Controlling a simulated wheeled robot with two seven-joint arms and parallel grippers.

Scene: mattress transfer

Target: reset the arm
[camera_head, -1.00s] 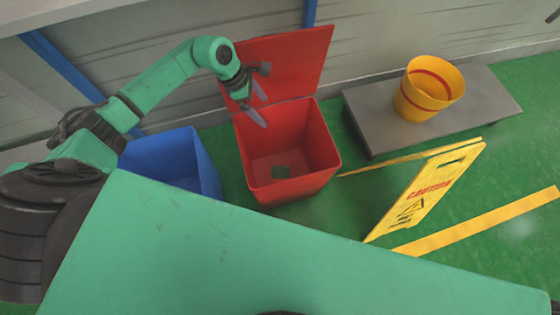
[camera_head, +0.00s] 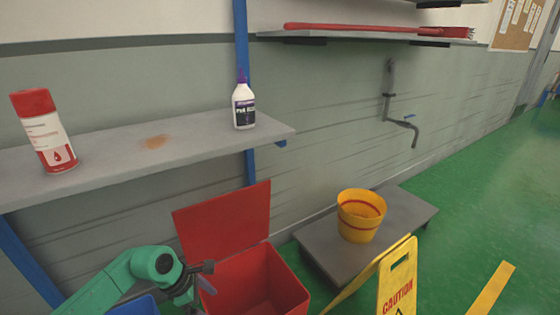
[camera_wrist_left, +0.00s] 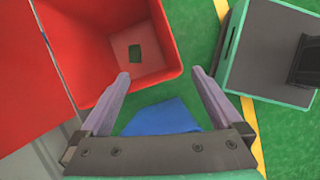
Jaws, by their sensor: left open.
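My left arm comes in from the bottom left of the head view. Its gripper (camera_head: 207,285) is beside the open red bin (camera_head: 262,285), in front of the lower left of the raised red lid (camera_head: 225,220). In the left wrist view the gripper (camera_wrist_left: 159,74) has its two fingers spread, with nothing between the tips. The red bin (camera_wrist_left: 160,35) lies beyond the fingertips, with a small dark green patch (camera_wrist_left: 135,54) inside it. My right gripper is not in view.
A grey shelf (camera_head: 100,150) above the arm holds a spray can (camera_head: 45,130) and a white bottle (camera_head: 244,105). A yellow bucket (camera_head: 360,217) stands on a low grey platform (camera_head: 320,245), near a caution sign (camera_head: 398,280).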

